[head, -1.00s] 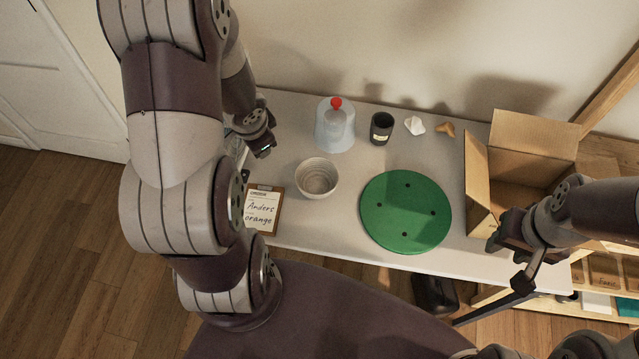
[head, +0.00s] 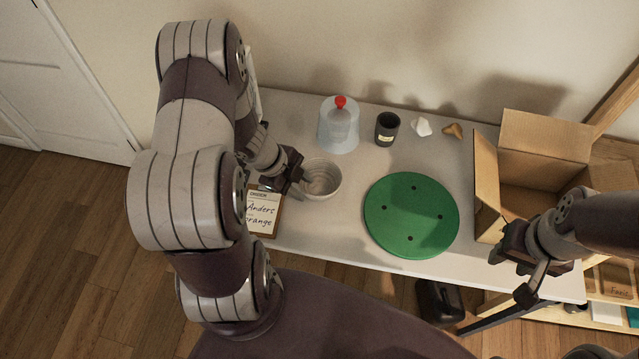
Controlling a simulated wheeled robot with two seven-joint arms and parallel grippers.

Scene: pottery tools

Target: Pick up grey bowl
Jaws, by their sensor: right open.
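The grey bowl (head: 326,180) stands upright on the grey table, left of the round green board. My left gripper (head: 300,186) is at the bowl's left rim, with a finger reaching over or against that rim. The picture does not show clearly whether its fingers are closed on the wall. The bowl looks to be resting on the table. My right gripper (head: 526,278) is open and empty at the table's front right edge, in front of the cardboard box.
A green board (head: 411,213) lies right of the bowl. Behind stand a clear dome with a red knob (head: 339,125), a dark cup (head: 387,129), a white piece (head: 421,126) and a brown piece (head: 453,130). A clipboard (head: 263,211) lies left; an open cardboard box (head: 487,180) stands right.

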